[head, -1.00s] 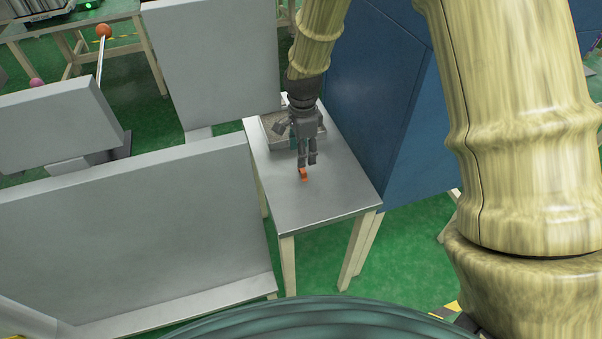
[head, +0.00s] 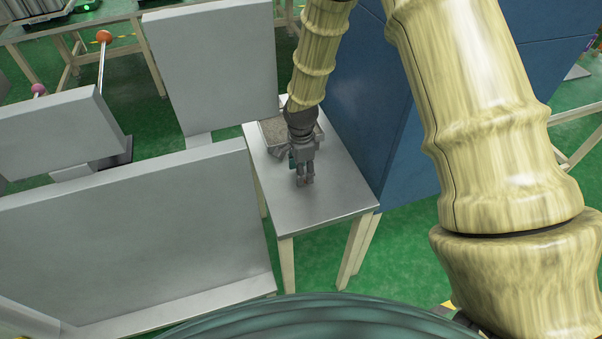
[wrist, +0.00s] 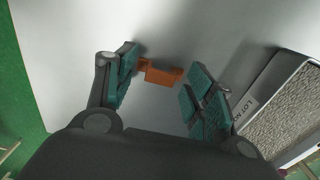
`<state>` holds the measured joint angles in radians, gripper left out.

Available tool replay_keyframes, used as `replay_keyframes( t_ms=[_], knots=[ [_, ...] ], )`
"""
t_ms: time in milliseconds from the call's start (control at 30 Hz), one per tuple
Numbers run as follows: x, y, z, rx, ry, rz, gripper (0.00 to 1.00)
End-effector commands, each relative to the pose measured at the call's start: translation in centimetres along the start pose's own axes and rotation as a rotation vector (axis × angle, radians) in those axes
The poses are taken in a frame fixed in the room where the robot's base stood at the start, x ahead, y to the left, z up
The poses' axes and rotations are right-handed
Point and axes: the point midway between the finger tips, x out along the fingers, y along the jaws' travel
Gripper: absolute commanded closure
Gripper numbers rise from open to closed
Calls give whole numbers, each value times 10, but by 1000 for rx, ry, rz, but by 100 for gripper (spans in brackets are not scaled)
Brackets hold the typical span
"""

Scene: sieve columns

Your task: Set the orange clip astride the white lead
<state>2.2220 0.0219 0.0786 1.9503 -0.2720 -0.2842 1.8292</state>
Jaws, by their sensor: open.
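The small orange clip (wrist: 160,74) lies on the grey metal table (wrist: 215,25), between the spread fingers of my gripper in the wrist view. It looks like a short block with a raised lip at each end. My gripper (head: 304,182) is open and points down at the table; it also shows in the wrist view (wrist: 164,76). Whether the fingers touch the clip I cannot tell. In the head view my gripper hides the clip. I cannot make out a white lead in either view.
A tray of grey grains (wrist: 285,110) with a "LOT NO" label stands close by my gripper. A blue cabinet (head: 375,120) borders the table on the right, and grey panels (head: 130,235) stand to its left. The table's front part is clear.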

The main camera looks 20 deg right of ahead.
Motion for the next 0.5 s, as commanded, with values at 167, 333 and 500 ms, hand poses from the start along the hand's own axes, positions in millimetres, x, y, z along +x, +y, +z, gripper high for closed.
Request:
replay_keyframes(
  t_ms=[167,333,500],
  knots=[
    [1,0,0,0,0,-1,46],
    [1,0,0,0,0,0,66],
    [0,0,0,-1,0,0,82]
  ],
)
